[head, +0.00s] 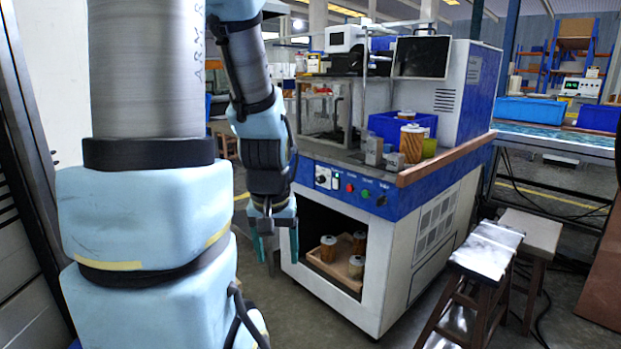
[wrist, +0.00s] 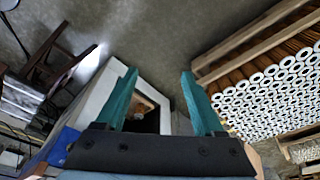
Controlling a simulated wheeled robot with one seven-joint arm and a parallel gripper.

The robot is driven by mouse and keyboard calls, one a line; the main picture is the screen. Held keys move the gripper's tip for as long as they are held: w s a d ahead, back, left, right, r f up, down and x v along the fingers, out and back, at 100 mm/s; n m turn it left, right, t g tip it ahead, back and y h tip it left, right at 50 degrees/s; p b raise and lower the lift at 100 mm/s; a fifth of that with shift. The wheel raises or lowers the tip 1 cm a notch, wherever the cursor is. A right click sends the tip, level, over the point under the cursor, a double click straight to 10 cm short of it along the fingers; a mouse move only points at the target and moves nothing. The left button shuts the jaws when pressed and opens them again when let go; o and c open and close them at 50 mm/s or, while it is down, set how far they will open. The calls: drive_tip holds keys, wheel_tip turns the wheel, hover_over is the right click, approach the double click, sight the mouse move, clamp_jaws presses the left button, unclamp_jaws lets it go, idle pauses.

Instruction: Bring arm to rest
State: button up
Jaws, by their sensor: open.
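My gripper (head: 276,250) hangs fingers-down at the end of my arm, in front of the left front of the blue and white machine (head: 345,298). In the wrist view its two teal fingers (wrist: 159,74) stand wide apart with nothing held between them. Past them show grey floor, part of the machine's white body (wrist: 98,98) and its dark opening. In the head view, filter cartridges (head: 328,249) stand in a wooden tray (head: 341,273) inside the machine's lower opening. The gripper is apart from them. Another cartridge (head: 412,144) stands on the machine's top.
A blue bin (head: 385,125) sits on the machine top. Stools (head: 487,248) stand to its right. The wrist view shows a stack of many white-ended cylinders (wrist: 270,98) with wooden beams (wrist: 250,38) on the right. Open floor (wrist: 150,35) lies between stack and machine.

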wheel_tip(320, 180, up, 15)
drive_tip(key=s+p, duration=0.2)
drive_tip(key=p, duration=1.2)
drive_tip(key=shift+g, duration=0.3)
drive_tip(key=shift+s+f, duration=0.1)
